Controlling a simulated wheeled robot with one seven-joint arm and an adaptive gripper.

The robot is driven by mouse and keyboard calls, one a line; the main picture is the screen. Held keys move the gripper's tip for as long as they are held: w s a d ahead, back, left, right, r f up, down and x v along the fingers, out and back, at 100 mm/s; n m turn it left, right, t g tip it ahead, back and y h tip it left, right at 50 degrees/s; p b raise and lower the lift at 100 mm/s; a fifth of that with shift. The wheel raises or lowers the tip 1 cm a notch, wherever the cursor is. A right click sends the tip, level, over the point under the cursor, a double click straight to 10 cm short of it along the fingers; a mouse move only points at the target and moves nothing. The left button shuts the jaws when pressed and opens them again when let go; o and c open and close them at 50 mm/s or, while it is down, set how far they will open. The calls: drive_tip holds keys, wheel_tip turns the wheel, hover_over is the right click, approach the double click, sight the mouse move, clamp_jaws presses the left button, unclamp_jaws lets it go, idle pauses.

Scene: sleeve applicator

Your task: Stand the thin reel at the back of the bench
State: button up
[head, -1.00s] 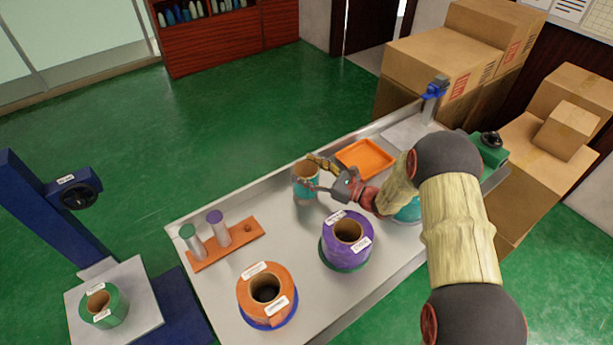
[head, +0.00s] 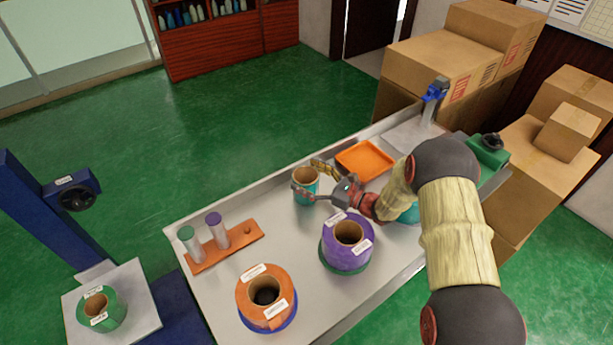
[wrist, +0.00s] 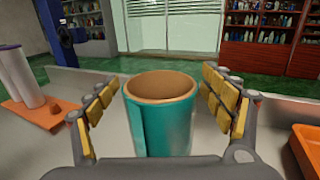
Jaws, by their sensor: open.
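The thin reel, a narrow teal roll with a brown core (head: 306,186), stands upright near the back edge of the steel bench (head: 285,225). In the wrist view the teal reel (wrist: 165,125) sits between the two yellow-padded fingers. My gripper (head: 314,180) is open around it, one finger on each side. The wrist view of my gripper (wrist: 160,105) shows a gap at both sides of the reel. The reel's lower part is hidden there by the gripper body.
An orange tray (head: 365,159) lies to the right. A purple reel (head: 345,250) and an orange reel (head: 266,297) stand nearer the front. An orange rack with two spools (head: 232,247) is at left. A teal thing (head: 408,214) is partly behind my arm.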

drive_tip(key=shift+r, duration=0.1)
drive_tip(key=shift+s+d, duration=0.15)
drive_tip(key=shift+d, duration=0.1)
drive_tip(key=p+v, duration=0.2)
drive_tip(key=v, duration=0.5)
drive_tip(key=s+a+r+n+g+h, duration=0.25)
drive_tip(key=s+r+n+g, duration=0.25)
drive_tip(key=s+r+n, duration=0.3)
drive_tip(key=s+a+r+n+g+h, duration=0.1)
drive_tip(key=s+a+r+n+g, duration=0.3)
drive_tip(key=s+r+n, duration=0.5)
drive_tip(key=s+d+r+n+t+h, duration=0.2)
drive_tip(key=s+d+h, duration=0.3)
drive_tip(key=s+d, duration=0.3)
drive_tip(key=s+d+r+n+t+h, duration=0.2)
drive_tip(key=s+d+r+n+h, duration=0.3)
drive_tip(key=s+d, duration=0.4)
drive_tip(key=shift+s+n+t+h, duration=0.3)
drive_tip(key=shift+s+t+h, duration=0.1)
drive_tip(key=shift+s+h, duration=0.35)
